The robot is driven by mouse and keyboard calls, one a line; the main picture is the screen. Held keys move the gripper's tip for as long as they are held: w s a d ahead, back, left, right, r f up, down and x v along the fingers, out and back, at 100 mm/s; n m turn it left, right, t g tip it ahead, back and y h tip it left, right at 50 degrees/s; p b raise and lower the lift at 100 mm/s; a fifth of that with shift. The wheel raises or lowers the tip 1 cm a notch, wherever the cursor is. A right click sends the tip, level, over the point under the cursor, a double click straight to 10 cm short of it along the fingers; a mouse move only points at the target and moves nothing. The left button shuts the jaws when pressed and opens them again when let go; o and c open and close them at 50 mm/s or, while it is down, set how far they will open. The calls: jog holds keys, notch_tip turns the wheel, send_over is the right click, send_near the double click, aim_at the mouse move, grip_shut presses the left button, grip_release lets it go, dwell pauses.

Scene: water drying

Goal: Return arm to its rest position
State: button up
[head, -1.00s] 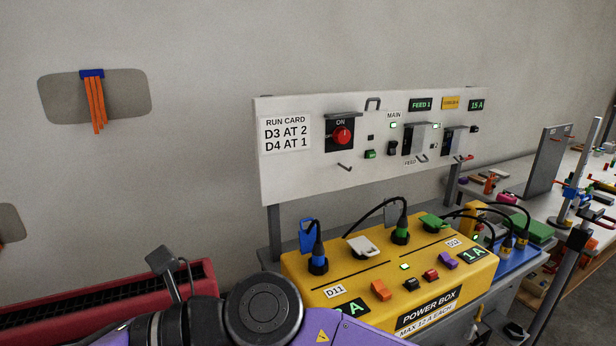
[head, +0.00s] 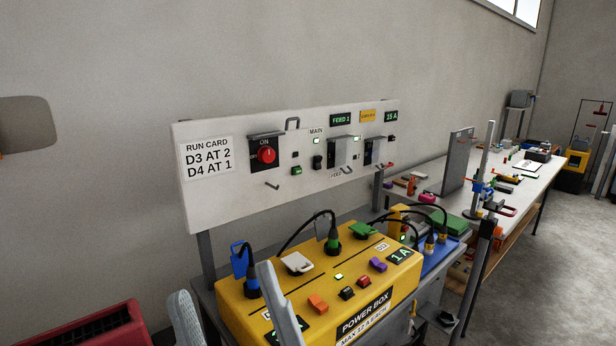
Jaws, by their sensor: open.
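My gripper (head: 223,280) shows at the bottom of the head view as two grey fingers, spread apart with nothing between them. They stand in front of the left end of the yellow power box (head: 232,310), and the rest of my arm is out of view. I cannot tell whether a finger touches the box. A blue plug (head: 252,285) and a green plug (head: 332,240) with black cables stand in the box.
A white panel (head: 225,220) with a red knob (head: 267,155) and a run card stands behind the box. A red container (head: 95,330) is at the lower left. A long workbench (head: 535,172) with several tools runs to the right. Open floor (head: 560,270) shows at the right.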

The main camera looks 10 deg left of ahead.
jog(key=s+d+f+m+t+h, duration=0.2)
jog(key=d+f+m+h, duration=1.2)
jog(key=d+f+h, duration=0.4)
jog(key=s+d+f+g+h, duration=0.1)
jog(key=s+d+f+g, duration=0.2)
jog(key=s+d+f, duration=0.3)
jog(key=s+d+f+m+g+h+p, duration=0.1)
jog(key=s+d+f+g, duration=0.3)
jog(key=s, duration=0.8)
notch_tip(320, 180, down, 3)
jog(key=d, duration=0.2)
jog(key=shift+d+h, duration=0.3)
jog(key=shift+h, duration=0.1)
